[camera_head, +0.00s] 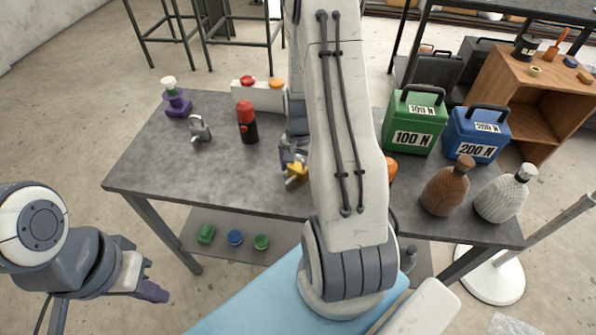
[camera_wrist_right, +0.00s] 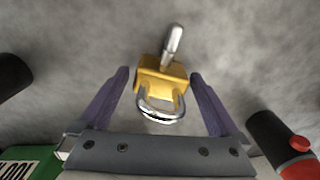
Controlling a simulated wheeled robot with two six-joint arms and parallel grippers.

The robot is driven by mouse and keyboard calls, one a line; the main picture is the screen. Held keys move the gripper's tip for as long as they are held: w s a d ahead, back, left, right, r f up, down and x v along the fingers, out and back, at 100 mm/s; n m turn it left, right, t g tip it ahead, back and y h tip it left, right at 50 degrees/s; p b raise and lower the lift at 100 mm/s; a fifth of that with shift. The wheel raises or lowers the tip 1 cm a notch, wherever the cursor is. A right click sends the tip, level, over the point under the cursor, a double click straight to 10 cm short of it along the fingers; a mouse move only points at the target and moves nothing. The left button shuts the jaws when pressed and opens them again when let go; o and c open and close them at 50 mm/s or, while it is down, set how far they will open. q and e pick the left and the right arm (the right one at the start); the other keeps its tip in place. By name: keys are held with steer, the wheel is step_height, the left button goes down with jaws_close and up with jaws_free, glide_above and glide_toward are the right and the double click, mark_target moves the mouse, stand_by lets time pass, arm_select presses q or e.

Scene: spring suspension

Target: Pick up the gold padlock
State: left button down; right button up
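The gold padlock (camera_head: 297,172) is at the middle of the grey table, partly hidden by my right arm in the head view. In the right wrist view the padlock (camera_wrist_right: 173,72) has its silver shackle toward the gripper base, and a silver rod-like piece sticks out on the far side. My right gripper (camera_wrist_right: 159,76) is open, with one purple finger on each side of the padlock and narrow gaps visible. In the head view my right gripper (camera_head: 290,158) is mostly hidden. My left gripper (camera_head: 149,285) hangs away from the padlock, left of the table; its opening is unclear.
A silver padlock (camera_head: 200,128), a red-black bottle (camera_head: 247,122) and a purple-based item (camera_head: 176,102) stand at the table's left. Green (camera_head: 414,122) and blue (camera_head: 477,134) weights and two flasks (camera_head: 445,187) stand at the right. The left front tabletop is clear.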

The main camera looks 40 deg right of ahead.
jaws_close()
steer(key=shift+r, duration=0.15)
